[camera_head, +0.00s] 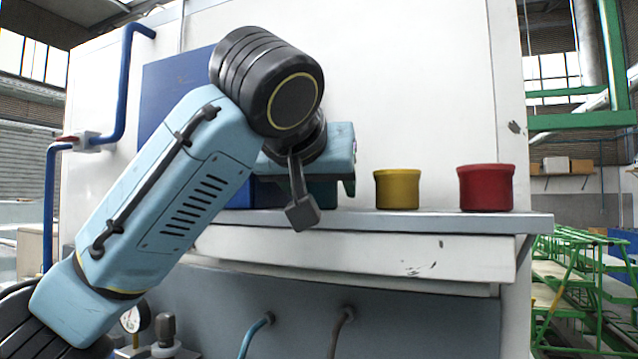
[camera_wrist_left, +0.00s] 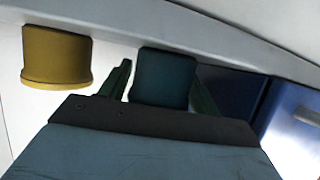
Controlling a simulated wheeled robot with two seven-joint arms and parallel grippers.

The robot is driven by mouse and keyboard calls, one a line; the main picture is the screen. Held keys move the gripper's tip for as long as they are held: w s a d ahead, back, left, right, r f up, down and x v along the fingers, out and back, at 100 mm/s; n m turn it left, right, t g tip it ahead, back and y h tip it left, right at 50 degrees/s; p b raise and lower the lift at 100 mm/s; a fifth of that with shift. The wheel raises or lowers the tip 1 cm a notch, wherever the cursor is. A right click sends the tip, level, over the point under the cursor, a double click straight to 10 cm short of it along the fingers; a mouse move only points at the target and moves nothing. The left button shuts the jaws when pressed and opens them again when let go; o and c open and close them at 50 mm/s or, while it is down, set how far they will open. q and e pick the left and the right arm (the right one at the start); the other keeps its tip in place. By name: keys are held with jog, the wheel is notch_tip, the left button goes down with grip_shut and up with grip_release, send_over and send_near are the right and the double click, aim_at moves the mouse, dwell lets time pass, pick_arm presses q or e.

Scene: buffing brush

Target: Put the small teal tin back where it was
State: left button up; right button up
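The small teal tin (camera_wrist_left: 165,80) is upside down in the left wrist view, between the two fingers of my left gripper (camera_wrist_left: 161,84). A thin light gap shows between the tin and the left-hand finger; on the other side finger and tin overlap in the picture. The gripper looks open around the tin. In the head view my left gripper (camera_head: 335,182) is low over the shelf (camera_head: 430,222), and the teal tin (camera_head: 321,194) shows only partly behind it, at shelf level. Whether its base touches the shelf is hidden. My right gripper is not in view.
A yellow tin (camera_head: 397,189) stands on the shelf just right of my left gripper, also in the left wrist view (camera_wrist_left: 55,57). A red tin (camera_head: 486,188) stands farther right. A blue panel (camera_head: 172,88) is on the wall behind my arm. The shelf between yellow and red is clear.

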pick_arm(q)
jog(key=shift+r, duration=0.25)
jog(key=b+v, duration=0.2)
jog(key=v, duration=1)
jog(key=shift+b, duration=0.35)
jog(key=shift+f, duration=0.1)
